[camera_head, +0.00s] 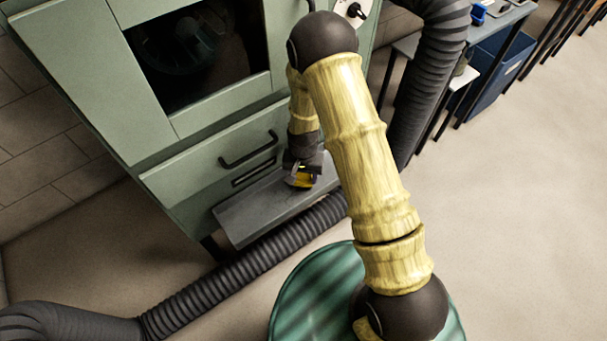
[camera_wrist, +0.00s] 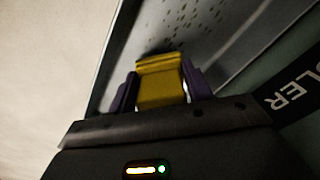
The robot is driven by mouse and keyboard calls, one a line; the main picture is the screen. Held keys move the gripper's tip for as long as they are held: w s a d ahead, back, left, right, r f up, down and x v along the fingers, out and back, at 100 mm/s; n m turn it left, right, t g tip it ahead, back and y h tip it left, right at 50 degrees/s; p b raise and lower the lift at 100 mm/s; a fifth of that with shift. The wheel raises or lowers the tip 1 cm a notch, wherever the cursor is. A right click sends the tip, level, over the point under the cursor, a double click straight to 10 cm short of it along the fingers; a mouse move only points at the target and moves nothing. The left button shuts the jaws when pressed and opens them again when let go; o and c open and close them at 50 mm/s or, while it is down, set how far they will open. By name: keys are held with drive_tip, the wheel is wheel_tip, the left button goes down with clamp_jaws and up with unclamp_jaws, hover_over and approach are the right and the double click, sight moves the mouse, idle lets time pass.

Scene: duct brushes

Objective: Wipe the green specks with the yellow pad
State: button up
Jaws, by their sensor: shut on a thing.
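The yellow pad (camera_wrist: 160,82) is between the purple fingers of my gripper (camera_wrist: 160,92) in the wrist view. In the head view my gripper (camera_head: 302,178) is low over the grey shelf (camera_head: 250,214) at the front of the green cabinet, with a bit of the yellow pad (camera_head: 301,181) showing. Small dark specks (camera_wrist: 195,25) are scattered on the shelf surface beyond the pad in the wrist view; their green colour cannot be made out. The pad is at or just above the shelf; I cannot tell whether it touches. The specks do not show clearly in the head view.
The green cabinet (camera_head: 160,110) with a drawer handle (camera_head: 248,150) stands right behind the shelf. A ribbed black hose (camera_head: 250,250) runs along the shelf's front side. A blue bin (camera_head: 495,70) and a bench stand at the upper right. Open floor (camera_head: 530,200) lies to the right.

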drive_tip(key=shift+f, duration=0.6)
drive_tip(key=shift+s+a+r+p, duration=0.1)
drive_tip(key=shift+s+a+p, duration=0.05)
drive_tip(key=shift+s+a, duration=0.35)
drive_tip(key=shift+s+a+r+p, duration=0.15)
drive_tip(key=shift+s+a, duration=0.1)
drive_tip(key=shift+a, duration=0.35)
drive_tip(key=shift+s+a+f, duration=0.1)
drive_tip(key=shift+s+a, duration=0.05)
drive_tip(key=shift+a, duration=0.15)
